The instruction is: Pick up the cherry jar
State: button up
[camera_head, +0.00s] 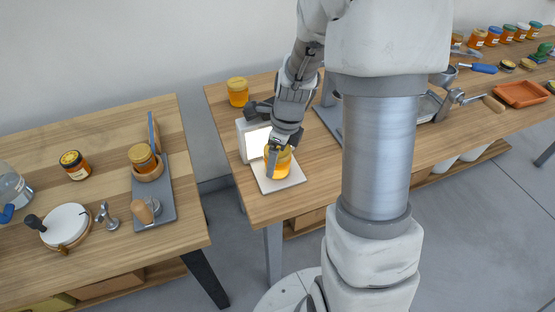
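My gripper (277,152) points down over a honey-coloured jar (283,168) on a white square plate (268,187) at the left end of the middle table. One finger shows in front of the jar's left side; the other is hidden, so I cannot tell whether the gripper is shut on it. No jar can be read as cherry. A yellow-lidded jar (238,98) stands behind. Several jars with coloured lids (493,37) line the far right.
A white upright panel (256,140) stands behind the plate, close to my gripper. A gap separates the two tables. An orange tray (522,95) and tools lie to the right. My arm hides part of the middle table.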

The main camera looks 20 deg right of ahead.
grip_shut()
jog(key=shift+r, duration=0.1)
jog(key=r, duration=0.1)
jog(key=r+p, duration=0.1)
jog(key=r, duration=0.2)
jog(key=shift+s+d+r+p, duration=0.15)
jog(key=shift+d+r+p, duration=0.2)
jog(key=shift+r, duration=0.05)
jog(key=s+d+r+p, duration=0.7)
jog(key=d+r+p, duration=0.1)
jog(key=r, duration=0.4)
jog(key=shift+d+r, duration=0.3)
jog(key=shift+d, duration=0.05)
